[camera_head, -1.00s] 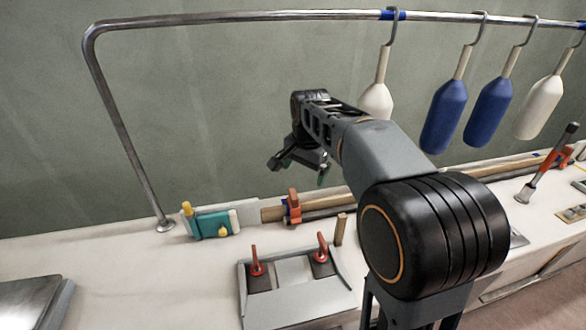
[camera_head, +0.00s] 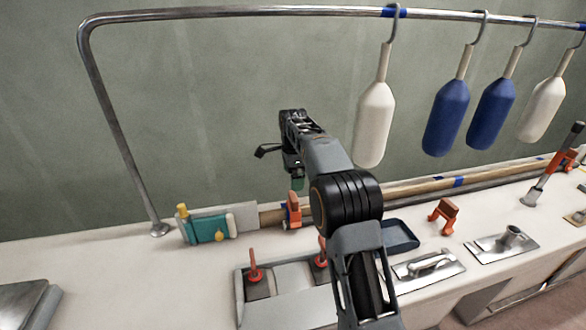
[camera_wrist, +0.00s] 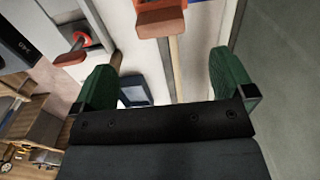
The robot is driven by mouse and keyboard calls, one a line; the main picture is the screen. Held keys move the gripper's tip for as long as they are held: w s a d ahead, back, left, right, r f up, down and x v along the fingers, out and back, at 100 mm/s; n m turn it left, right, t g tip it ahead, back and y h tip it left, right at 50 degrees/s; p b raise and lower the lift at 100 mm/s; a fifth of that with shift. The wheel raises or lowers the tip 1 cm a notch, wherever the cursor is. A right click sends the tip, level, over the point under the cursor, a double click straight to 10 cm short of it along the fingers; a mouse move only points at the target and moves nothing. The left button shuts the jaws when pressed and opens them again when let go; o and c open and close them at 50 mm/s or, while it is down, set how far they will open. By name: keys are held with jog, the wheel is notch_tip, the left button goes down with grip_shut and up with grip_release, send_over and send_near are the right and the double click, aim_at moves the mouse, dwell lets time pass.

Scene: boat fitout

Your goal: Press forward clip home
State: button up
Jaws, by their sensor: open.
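An orange clip (camera_head: 293,210) sits at the long pole (camera_head: 400,192), near its left end, close to the teal holder (camera_head: 208,230). I cannot tell how far it is seated. My gripper (camera_head: 296,184) is just above this clip. In the wrist view, the green fingers of my gripper (camera_wrist: 168,85) are apart with nothing between them. An orange clip (camera_wrist: 160,18) shows beyond them at the top, cut by the frame edge. A second orange clip (camera_head: 444,213) stands loose on the bench, off the pole. A third orange clip (camera_head: 563,160) is at the far right.
A panel with red levers (camera_head: 254,265) lies at the front, partly hidden by my arm. A blue tray (camera_head: 400,236) and metal plates (camera_head: 428,264) are to its right. A steel rail (camera_head: 250,15) with hanging blue and white fenders (camera_head: 445,117) runs above.

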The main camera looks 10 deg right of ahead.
aim_at(293, 195)
notch_tip(293, 195, down, 9)
jog(key=shift+f+b, duration=0.15)
jog(key=shift+b, duration=0.45)
jog(key=shift+c, duration=0.2)
jog(key=c, duration=1.2)
jog(key=shift+s+f+b, duration=0.15)
jog(key=shift+f+b, duration=0.15)
jog(key=shift+f, duration=0.5)
jog(key=o, duration=0.8)
jog(key=shift+f, duration=0.1)
jog(key=o, duration=0.4)
